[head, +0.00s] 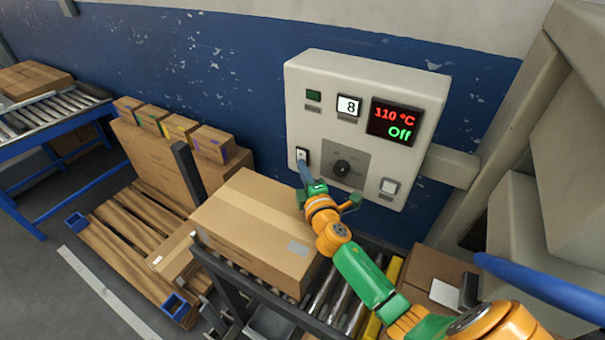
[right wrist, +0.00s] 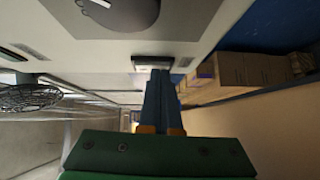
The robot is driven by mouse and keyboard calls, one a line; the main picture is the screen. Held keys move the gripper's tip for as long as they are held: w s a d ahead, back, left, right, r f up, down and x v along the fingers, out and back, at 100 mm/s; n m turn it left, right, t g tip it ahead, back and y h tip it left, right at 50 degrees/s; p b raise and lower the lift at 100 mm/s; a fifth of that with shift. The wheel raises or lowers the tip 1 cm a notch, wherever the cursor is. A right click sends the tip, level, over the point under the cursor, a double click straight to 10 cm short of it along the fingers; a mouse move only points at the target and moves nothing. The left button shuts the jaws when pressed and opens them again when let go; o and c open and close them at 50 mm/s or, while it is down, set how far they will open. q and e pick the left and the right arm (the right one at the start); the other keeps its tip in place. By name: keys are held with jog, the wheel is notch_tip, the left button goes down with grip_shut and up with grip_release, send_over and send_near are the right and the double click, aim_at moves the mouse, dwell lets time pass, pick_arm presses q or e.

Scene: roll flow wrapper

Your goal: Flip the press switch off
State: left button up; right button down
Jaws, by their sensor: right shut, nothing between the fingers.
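A pale control panel (head: 330,85) is on the blue wall. Its lower left has a dark-framed rocker switch (head: 302,154); its lower right has a white switch (head: 389,187). Labels are too small to read, so I cannot tell which is the press switch. A red and green display (head: 394,122) reads 110 °C and Off. My right gripper (head: 303,168) is shut and empty, its blue fingertips at the left switch. In the right wrist view, the fingers (right wrist: 161,76) reach the switch (right wrist: 153,62) and partly hide it; contact is unclear. My left gripper is out of view.
A round knob (head: 342,168) is right of the fingertips and also shows in the right wrist view (right wrist: 120,14). A large carton (head: 255,225) on a roller conveyor stands close below my gripper. Smaller boxes (head: 180,128) and a pallet (head: 125,228) are at left.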

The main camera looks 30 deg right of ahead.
pick_arm(q)
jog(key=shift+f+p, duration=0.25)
jog(key=shift+p, duration=0.1)
pick_arm(e)
jog(key=shift+v, duration=3.55)
jog(key=shift+f, duration=0.1)
